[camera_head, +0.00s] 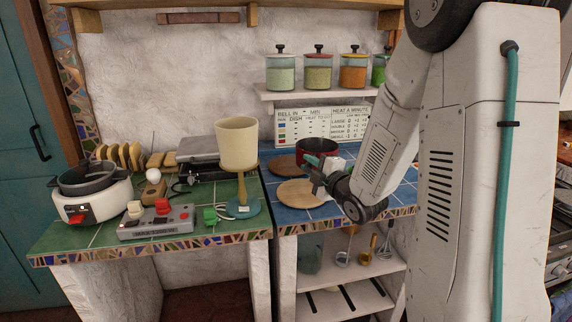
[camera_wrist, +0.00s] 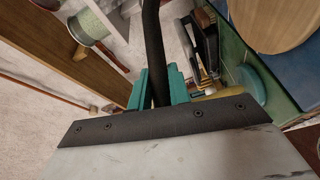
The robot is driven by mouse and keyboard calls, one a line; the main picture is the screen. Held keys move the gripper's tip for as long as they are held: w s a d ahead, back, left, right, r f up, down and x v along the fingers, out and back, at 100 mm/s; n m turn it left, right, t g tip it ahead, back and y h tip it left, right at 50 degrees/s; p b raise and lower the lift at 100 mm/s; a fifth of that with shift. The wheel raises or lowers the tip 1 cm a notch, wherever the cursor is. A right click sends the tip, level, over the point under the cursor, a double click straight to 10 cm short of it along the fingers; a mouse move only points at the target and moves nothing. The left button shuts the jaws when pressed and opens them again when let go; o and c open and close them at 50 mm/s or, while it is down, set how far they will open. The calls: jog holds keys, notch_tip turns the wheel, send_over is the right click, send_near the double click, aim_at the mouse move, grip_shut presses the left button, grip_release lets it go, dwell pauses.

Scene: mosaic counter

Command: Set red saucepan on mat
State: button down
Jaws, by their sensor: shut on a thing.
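The red saucepan (camera_head: 318,146) is at the back of the blue tiled counter, partly hidden by my gripper and arm. My gripper (camera_head: 313,167) is shut on its handle. In the wrist view, the dark handle (camera_wrist: 151,45) runs up between my teal fingers (camera_wrist: 160,88); the pan body is out of that view. A darker round wooden mat (camera_head: 280,166) lies at the pan's left. A lighter round mat (camera_head: 296,195) lies nearer the front edge, bare. I cannot tell whether the pan touches the counter or hangs just above it.
A cream lampshade-like vessel on a stand (camera_head: 238,145) stands at the green counter's right edge. A grey switch box (camera_head: 155,224) and a white cooker (camera_head: 92,200) stand further left. A shelf with several jars (camera_head: 318,72) hangs above the saucepan.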

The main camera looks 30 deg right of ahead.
jog(key=w+a+f, duration=0.1)
jog(key=w, duration=0.3)
jog(key=w+a+f, duration=0.1)
jog(key=w+f, duration=0.1)
jog(key=w, duration=0.2)
jog(key=w+a+f, duration=0.1)
jog(key=w, duration=0.4)
jog(key=shift+w+a+f, duration=0.1)
jog(key=shift+a+f, duration=0.05)
jog(key=shift+f, duration=0.2)
jog(key=c, duration=1.3)
grip_release()
